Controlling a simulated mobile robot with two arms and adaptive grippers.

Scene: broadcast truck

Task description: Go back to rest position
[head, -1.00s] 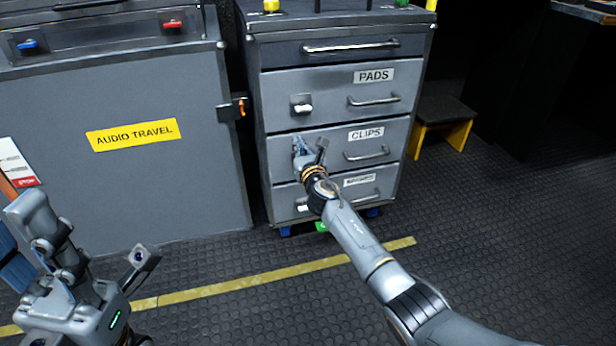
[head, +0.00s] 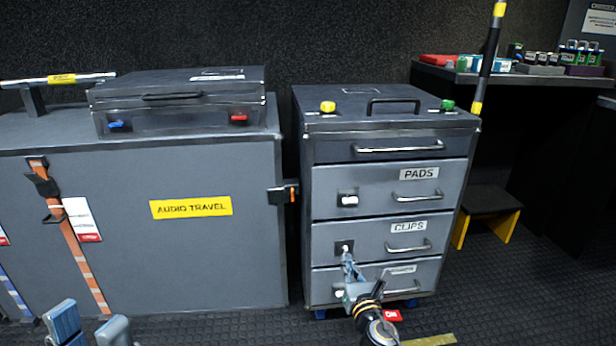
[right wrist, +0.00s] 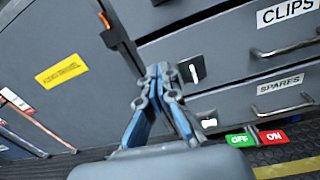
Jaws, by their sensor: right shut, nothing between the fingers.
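My right gripper (head: 347,256) is in front of the grey drawer cabinet (head: 392,136), with its tips just below the latch of the CLIPS drawer (head: 372,241) in the head view. In the right wrist view its fingers (right wrist: 157,72) are closed together and hold nothing. The tips appear left of a latch with an upright white tab (right wrist: 193,68); the gap in depth is unclear. My left gripper (head: 90,318) shows only in part at the bottom left of the head view.
The AUDIO TRAVEL case (head: 240,255) stands left of the cabinet, with a smaller case (head: 180,89) on top. The PADS drawer (head: 385,188) and SPARES drawer (right wrist: 255,108) are shut. A yellow-sided step (head: 487,215) stands right. Dark floor is open at the lower right.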

